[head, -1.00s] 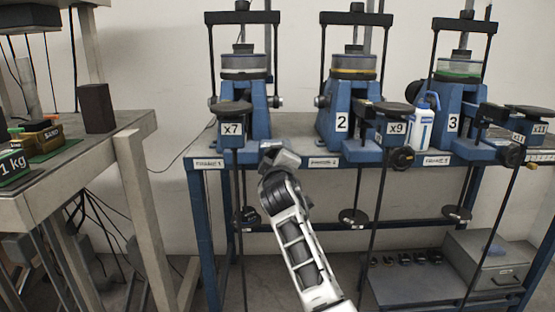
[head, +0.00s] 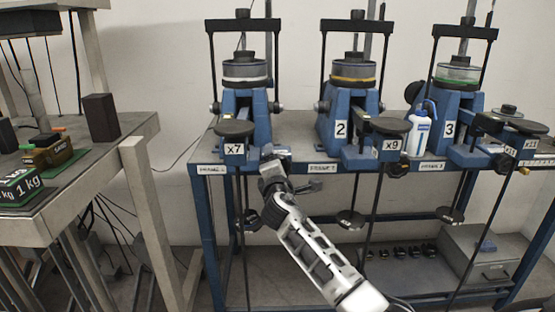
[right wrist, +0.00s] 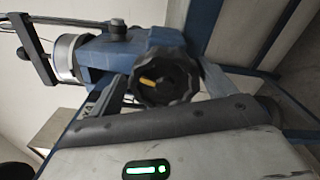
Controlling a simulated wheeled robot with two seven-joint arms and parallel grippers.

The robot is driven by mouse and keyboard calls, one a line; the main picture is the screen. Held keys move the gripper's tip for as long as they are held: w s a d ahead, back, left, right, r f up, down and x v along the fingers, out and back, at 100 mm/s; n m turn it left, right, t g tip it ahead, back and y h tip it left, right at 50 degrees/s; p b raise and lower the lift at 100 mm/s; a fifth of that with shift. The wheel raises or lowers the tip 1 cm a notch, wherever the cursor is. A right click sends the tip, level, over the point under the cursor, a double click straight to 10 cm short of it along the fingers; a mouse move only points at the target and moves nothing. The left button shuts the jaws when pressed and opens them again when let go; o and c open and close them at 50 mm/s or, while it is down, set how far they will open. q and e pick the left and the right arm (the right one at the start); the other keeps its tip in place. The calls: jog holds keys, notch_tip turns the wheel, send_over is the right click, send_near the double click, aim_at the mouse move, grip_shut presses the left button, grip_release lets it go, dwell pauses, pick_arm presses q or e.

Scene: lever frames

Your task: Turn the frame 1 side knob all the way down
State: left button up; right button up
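Frame 1 (head: 258,128) is the blue lever frame at the left end of the bench, with the x7 block (head: 234,149) at its front. My right gripper (head: 270,162) is at its front right side in the head view and hides the side knob there. In the right wrist view the knob (right wrist: 165,80) is black and lobed, with a short yellow mark. It sits between the two fingers of my right gripper (right wrist: 160,90), one on each side. The fingers are apart, and I cannot tell whether they touch the knob. My left gripper is out of view.
Frame 2 (head: 340,129) and frame 3 (head: 450,128) stand to the right on the same blue bench. A blue-and-white bottle (head: 420,130) stands between them. A side table (head: 95,165) with weights is at the left. Thin rods and hangers drop below the bench front.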

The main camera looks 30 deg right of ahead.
jog(key=shift+s+f, duration=0.15)
jog(key=shift+f, duration=0.05)
jog(key=p+v, duration=0.2)
jog(key=v, duration=0.4)
jog(key=shift+p, duration=0.4)
